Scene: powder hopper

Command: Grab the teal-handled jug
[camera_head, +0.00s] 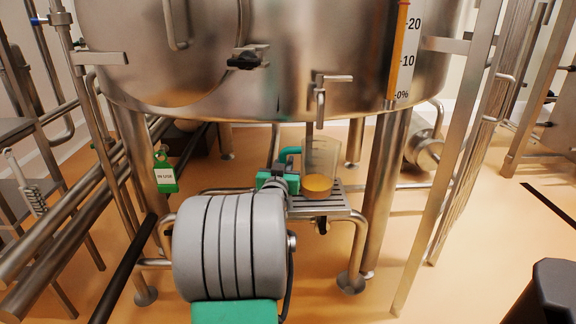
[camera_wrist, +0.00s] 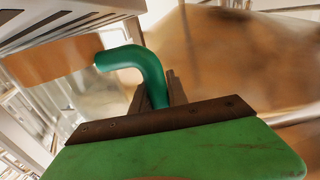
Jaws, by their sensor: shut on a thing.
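The jug (camera_head: 321,158) is clear, with some orange-yellow powder (camera_head: 318,184) in its bottom. It stands upright on a slatted metal shelf (camera_head: 339,200) under the big steel vessel. Its teal handle (camera_head: 287,152) points left, toward my gripper (camera_head: 277,178). In the wrist view the teal handle (camera_wrist: 141,64) passes down between the jaws of my gripper (camera_wrist: 163,95), which are shut on it. The clear jug body (camera_wrist: 98,90) shows behind the handle there. The exact contact of the fingers is partly hidden by the green gripper body.
The steel vessel (camera_head: 270,60) hangs above, with an outlet pipe (camera_head: 320,105) over the jug and a level scale (camera_head: 402,60). Vessel legs (camera_head: 386,190) stand on both sides of the shelf. A green tag (camera_head: 164,175) hangs at left.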

